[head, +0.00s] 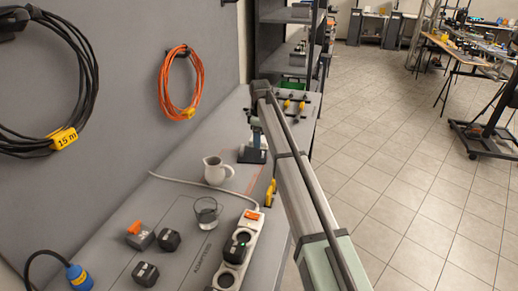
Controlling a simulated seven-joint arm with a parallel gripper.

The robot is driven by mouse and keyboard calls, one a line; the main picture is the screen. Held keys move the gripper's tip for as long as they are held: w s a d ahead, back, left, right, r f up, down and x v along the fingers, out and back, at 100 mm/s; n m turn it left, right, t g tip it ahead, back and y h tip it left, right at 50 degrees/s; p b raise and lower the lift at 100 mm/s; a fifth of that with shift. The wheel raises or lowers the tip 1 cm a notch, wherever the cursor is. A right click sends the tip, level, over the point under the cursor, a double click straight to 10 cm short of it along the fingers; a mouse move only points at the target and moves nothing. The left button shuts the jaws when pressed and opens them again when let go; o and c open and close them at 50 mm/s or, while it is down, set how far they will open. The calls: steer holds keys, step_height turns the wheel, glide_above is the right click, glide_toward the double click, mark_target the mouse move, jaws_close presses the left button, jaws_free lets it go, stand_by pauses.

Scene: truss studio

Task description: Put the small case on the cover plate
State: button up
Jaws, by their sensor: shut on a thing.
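No thing is plainly a small case; dark box-like pieces lie on the bench, one black block (168,240) and another black block (145,274) nearer. A grey block with an orange top (140,235) lies beside the first. I cannot make out a cover plate for certain; thin lines mark the bench top near the blocks.
A white power strip (253,227) carries a dark plug-like piece (235,250). A blue plug (78,277) lies front left.

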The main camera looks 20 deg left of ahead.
mark_target(260, 155)
step_height(260, 155, down, 5)
steer(key=shift+f, duration=0.1)
steer(key=shift+c, duration=0.6)
steer(key=o, duration=1.3)
steer(key=shift+o, duration=0.2)
step_height(260, 155, up, 12)
steer(key=shift+r, duration=0.1)
